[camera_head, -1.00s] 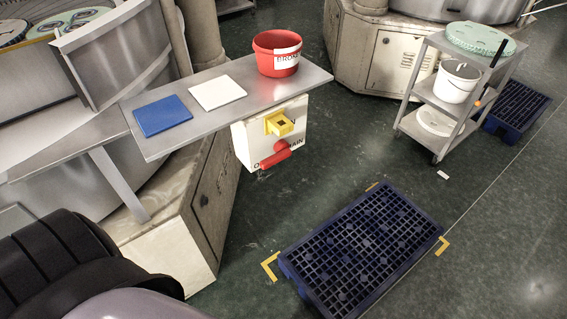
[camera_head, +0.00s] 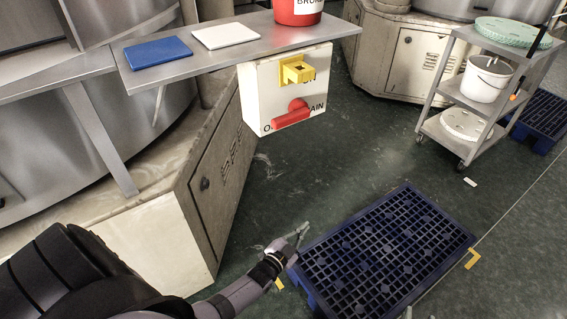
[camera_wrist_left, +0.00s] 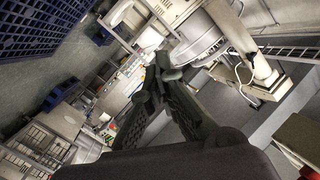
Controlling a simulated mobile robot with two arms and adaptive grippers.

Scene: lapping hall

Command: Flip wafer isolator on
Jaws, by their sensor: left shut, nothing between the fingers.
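The isolator is a white box (camera_head: 259,98) under the front of a grey metal shelf. A red handle (camera_head: 291,116) lies across its lower front, tilted up to the right. A yellow bracket (camera_head: 297,70) is on its upper front. The lettering beside the handle is partly covered by it. My left gripper (camera_head: 303,231) is low in the head view, below the box and well apart from it, by the blue pallet's left corner. In the left wrist view its dark fingers (camera_wrist_left: 160,68) come together with nothing between them.
On the shelf (camera_head: 262,46) are a blue plate (camera_head: 157,52), a white plate (camera_head: 225,36) and a red bucket (camera_head: 297,8). A blue pallet (camera_head: 385,255) lies on the floor. A cart (camera_head: 455,97) stands at right. The floor between box and pallet is clear.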

